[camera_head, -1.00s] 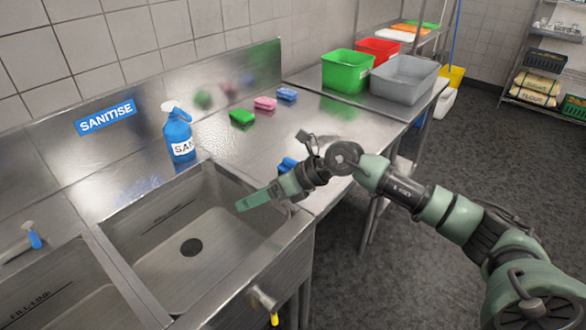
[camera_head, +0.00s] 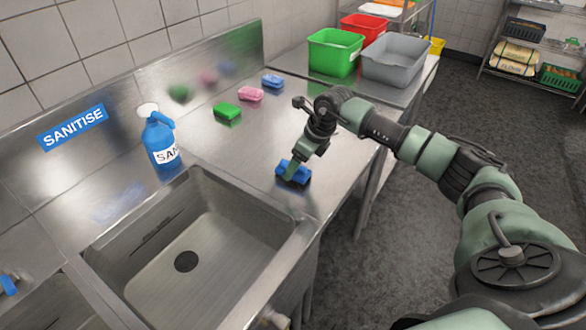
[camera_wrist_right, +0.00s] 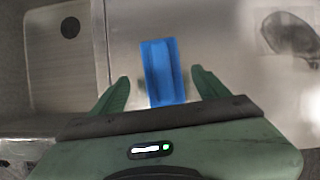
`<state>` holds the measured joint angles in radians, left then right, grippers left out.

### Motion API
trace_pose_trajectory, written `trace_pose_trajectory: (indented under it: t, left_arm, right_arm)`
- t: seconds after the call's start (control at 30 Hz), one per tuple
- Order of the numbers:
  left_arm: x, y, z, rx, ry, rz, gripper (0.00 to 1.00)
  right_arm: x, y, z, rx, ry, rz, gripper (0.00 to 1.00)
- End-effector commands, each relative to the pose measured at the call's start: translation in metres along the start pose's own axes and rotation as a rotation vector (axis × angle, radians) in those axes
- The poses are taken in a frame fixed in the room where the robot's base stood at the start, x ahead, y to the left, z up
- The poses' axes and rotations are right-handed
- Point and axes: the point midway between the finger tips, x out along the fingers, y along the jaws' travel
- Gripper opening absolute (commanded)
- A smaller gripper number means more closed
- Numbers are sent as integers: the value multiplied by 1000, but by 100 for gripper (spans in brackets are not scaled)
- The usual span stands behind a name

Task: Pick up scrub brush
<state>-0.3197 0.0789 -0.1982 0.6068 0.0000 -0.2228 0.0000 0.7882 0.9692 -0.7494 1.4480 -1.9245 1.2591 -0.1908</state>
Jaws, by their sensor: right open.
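The scrub brush (camera_head: 293,172) is blue with a dark lower part and lies on the steel counter to the right of the sink. My right gripper (camera_head: 292,168) is just above it and points down, hiding part of it. In the right wrist view the blue brush (camera_wrist_right: 163,72) sits between the two green fingers of my open right gripper (camera_wrist_right: 160,90), with a gap on each side. My left gripper is not in view.
The sink basin (camera_head: 200,225) is left of the brush. Green (camera_head: 227,111), pink (camera_head: 250,94) and blue (camera_head: 272,81) sponges lie further back. Green (camera_head: 335,52), red (camera_head: 362,28) and grey (camera_head: 398,60) tubs stand beyond.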

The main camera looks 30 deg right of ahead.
Motion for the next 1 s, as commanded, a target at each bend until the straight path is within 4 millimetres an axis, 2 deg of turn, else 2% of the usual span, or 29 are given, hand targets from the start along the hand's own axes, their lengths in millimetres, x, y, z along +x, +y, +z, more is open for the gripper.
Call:
trace_pose_trajectory:
  t: [0.03,0.13,0.2,0.33,0.47,0.5,0.53,0.73,1.0]
  left_arm:
    - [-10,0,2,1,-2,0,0]
    - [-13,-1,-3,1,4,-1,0]
    - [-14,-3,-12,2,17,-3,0]
    - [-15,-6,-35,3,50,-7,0]
    - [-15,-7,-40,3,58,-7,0]
    - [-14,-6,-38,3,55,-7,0]
    - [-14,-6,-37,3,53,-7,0]
    - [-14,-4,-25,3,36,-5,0]
    - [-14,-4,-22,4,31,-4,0]
  right_arm:
    - [5,0,2,2,2,5,75]
    - [21,-1,2,1,1,4,75]
    - [28,-2,1,1,0,3,75]
    - [34,-2,1,0,-2,2,75]
    - [34,-2,1,0,-2,2,75]
    - [34,-2,1,0,-2,2,73]
    - [34,-2,1,0,-2,2,64]
    - [33,-2,1,0,-2,2,9]
    - [32,-2,2,-1,-3,1,7]
